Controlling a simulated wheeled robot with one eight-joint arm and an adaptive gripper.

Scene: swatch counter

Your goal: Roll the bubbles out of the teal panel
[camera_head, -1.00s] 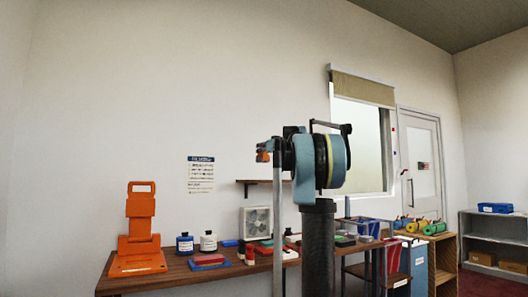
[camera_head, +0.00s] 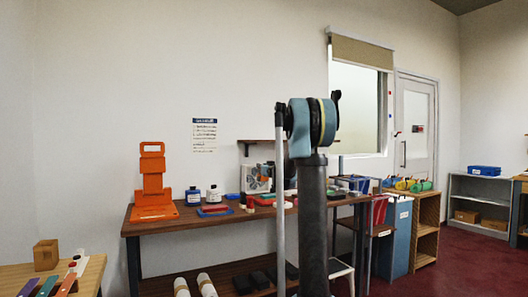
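I cannot tell whether the teal-green strip is the teal panel, and no bubbles show. My arm rises in the middle, with teal and dark joints. A small dark and orange part in front of the white fan may be my gripper (camera_head: 266,178). It is too small and covered to read its fingers.
A dark wooden counter (camera_head: 180,226) along the wall bears an orange stand (camera_head: 152,185), bottles (camera_head: 213,195) and a white fan (camera_head: 255,178). Rolls lie below. A cabinet with coloured rolls (camera_head: 425,186) and a grey shelf (camera_head: 480,190) stand right. Red floor is open at right.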

